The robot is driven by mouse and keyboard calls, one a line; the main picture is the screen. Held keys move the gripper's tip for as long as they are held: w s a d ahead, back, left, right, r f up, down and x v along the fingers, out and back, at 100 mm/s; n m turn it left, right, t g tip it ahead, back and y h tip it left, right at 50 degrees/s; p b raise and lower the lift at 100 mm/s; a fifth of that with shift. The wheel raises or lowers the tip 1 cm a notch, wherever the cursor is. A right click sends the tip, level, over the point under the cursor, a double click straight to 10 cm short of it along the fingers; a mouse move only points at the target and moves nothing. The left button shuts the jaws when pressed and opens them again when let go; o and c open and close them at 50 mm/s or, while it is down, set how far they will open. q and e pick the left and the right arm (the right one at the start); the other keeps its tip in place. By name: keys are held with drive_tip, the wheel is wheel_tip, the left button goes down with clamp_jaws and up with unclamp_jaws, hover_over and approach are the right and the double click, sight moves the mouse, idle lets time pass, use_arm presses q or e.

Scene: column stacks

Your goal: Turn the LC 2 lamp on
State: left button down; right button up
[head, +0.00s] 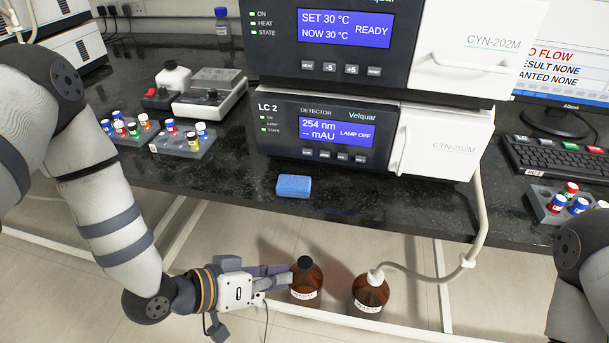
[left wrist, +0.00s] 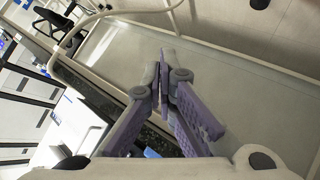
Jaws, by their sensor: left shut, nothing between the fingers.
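The LC 2 detector (head: 390,168) stands on the dark bench under another instrument. Its blue display (head: 337,130) reads 254 nm, a dash-like mAU value and LAMP OFF. A row of small dark buttons (head: 325,155) sits below the display; their labels are too small to read. My left gripper (head: 288,270) is low in front of the bench edge, below and apart from the detector. In the left wrist view its purple-grey fingers (left wrist: 163,68) meet at the tips with nothing between them. My right arm shows at the right edge, its gripper out of view.
The upper instrument (head: 345,30) reads SET 30 °C, READY. A blue sponge (head: 294,186) lies before the detector. Brown bottles (head: 306,282) (head: 370,292) stand below the bench edge, one close to my left gripper. Vial racks (head: 183,146) (head: 548,205) and a keyboard (head: 560,160) flank the detector.

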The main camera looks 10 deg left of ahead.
sight(299, 183)
use_arm(q)
drive_tip(key=w+r+t+h+p, duration=0.1)
drive_tip(key=w+r, duration=0.1)
drive_tip(key=r, duration=0.5)
drive_tip(key=w+r+m+t+h+p, duration=0.1)
drive_tip(key=w+r, duration=0.2)
drive_tip(key=r, duration=0.4)
drive_tip(key=shift+w+d+m+t, duration=0.25)
drive_tip(key=shift+d+m+t, duration=0.05)
use_arm(e)
drive_tip(key=shift+t, duration=0.7)
drive_tip(key=w+r, duration=0.3)
drive_tip(key=shift+w+r, duration=0.35)
drive_tip(key=shift+r, duration=0.05)
use_arm(q)
drive_tip(key=shift+f, duration=0.15)
drive_tip(key=w+b, duration=0.1)
drive_tip(key=w, duration=0.2)
drive_tip(key=w+b, duration=0.1)
drive_tip(key=w, duration=0.3)
drive_tip(key=shift+w+f, duration=0.2)
drive_tip(key=shift+w, duration=0.05)
drive_tip(key=shift+w+r, duration=0.2)
drive_tip(key=shift+w, duration=0.45)
use_arm(e)
drive_tip(key=shift+g, duration=0.6)
drive_tip(key=shift+s+f, duration=1.6)
use_arm(q)
drive_tip(key=shift+w, duration=0.1)
